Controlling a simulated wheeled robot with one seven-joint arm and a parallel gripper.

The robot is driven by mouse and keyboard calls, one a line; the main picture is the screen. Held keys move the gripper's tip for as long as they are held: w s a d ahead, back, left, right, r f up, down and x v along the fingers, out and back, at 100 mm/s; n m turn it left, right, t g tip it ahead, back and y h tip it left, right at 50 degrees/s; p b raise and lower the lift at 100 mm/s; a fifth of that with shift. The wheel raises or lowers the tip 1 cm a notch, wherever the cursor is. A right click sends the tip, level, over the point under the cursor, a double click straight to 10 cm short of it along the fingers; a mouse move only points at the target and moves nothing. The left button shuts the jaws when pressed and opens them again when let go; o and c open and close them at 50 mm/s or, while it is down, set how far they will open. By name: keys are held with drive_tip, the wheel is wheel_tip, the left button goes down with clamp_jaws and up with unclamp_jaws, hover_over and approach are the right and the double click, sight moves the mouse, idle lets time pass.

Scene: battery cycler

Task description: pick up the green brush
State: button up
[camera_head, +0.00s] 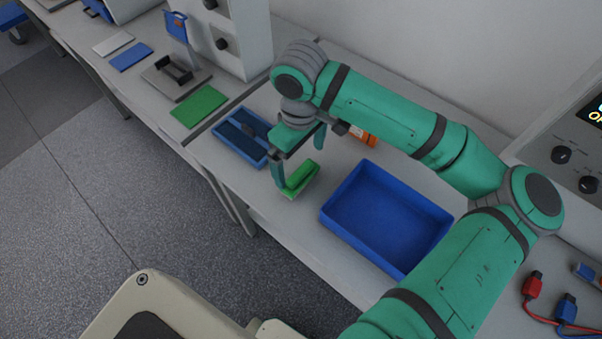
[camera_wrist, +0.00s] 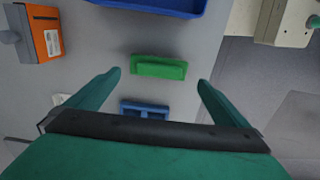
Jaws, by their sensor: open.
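The green brush (camera_head: 301,180) lies on the grey bench between the small blue tray and the large blue bin. In the wrist view the green brush (camera_wrist: 158,67) lies crosswise, beyond my fingertips and between their lines. My gripper (camera_head: 300,163) points down over the brush, its fingers apart with nothing held. In the wrist view my gripper (camera_wrist: 160,77) shows both green fingers spread wide. A finger partly covers the brush in the head view, and I cannot tell the exact height between them.
A large empty blue bin (camera_head: 438,227) stands right of the brush. A small blue tray (camera_head: 226,150) with a dark item is at its left. An orange box (camera_head: 364,136) is behind. The bench's front edge is close to the brush. Red (camera_head: 532,287) and blue clips lie far right.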

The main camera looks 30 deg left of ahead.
sight(300, 171)
wheel_tip(300, 171, down, 2)
drive_tip(key=shift+s, duration=0.1)
drive_tip(key=shift+w+f, duration=0.2)
drive_tip(key=shift+f, duration=2.25)
drive_tip(key=c, duration=0.9)
